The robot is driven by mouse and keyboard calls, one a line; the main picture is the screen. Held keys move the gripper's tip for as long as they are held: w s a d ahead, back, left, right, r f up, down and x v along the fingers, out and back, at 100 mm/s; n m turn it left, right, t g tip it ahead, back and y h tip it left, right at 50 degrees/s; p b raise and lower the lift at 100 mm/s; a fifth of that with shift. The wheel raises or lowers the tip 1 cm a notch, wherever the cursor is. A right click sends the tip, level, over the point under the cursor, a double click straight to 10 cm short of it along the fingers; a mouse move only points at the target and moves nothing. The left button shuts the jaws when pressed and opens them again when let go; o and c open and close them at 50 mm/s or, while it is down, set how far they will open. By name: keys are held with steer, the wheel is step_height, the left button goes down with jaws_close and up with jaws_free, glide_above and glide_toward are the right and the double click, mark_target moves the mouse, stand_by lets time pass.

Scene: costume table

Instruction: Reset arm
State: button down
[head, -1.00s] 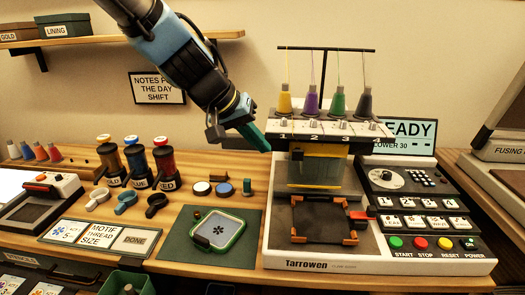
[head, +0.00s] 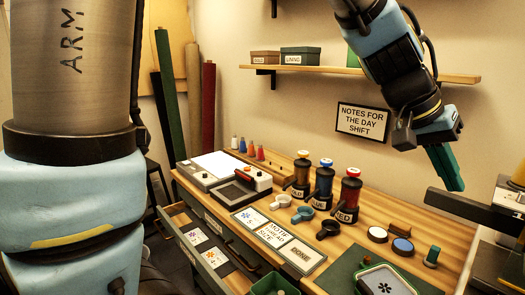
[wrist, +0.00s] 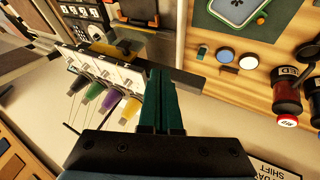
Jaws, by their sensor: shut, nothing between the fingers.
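My gripper (head: 447,168) hangs in the air at the right of the head view, above the back right of the wooden table (head: 410,222). Its green fingers are shut with nothing between them. In the wrist view the fingers (wrist: 158,100) lie close together, pointing toward the embroidery machine. The machine's coloured thread cones (wrist: 108,98) show to the left of the fingers in that view.
A hoop (head: 385,282) lies on a green mat at the lower right. A shelf (head: 440,76) with boxes runs along the wall. An open drawer (head: 200,240) sticks out at the table's front left.

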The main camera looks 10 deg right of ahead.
steer(key=w+a+f+n+t+y, duration=0.25)
steer(key=w+a+f, duration=0.25)
steer(key=w+a, duration=0.4)
steer(key=w+a+f+n+t+y, duration=0.1)
steer(key=w+a+f+n, duration=0.3)
steer(key=w+a, duration=0.6)
steer(key=s+a+f+n+y, duration=0.1)
steer(key=a+f+n, duration=0.1)
steer(key=a, duration=1)
steer(key=s+a+f+n+y, duration=0.1)
steer(key=a+f, duration=0.3)
steer(key=a, duration=0.8)
steer(key=shift+a+f+n+y, duration=0.15)
steer(key=shift+a+n+y, duration=0.15)
steer(key=shift+n+y, duration=0.45)
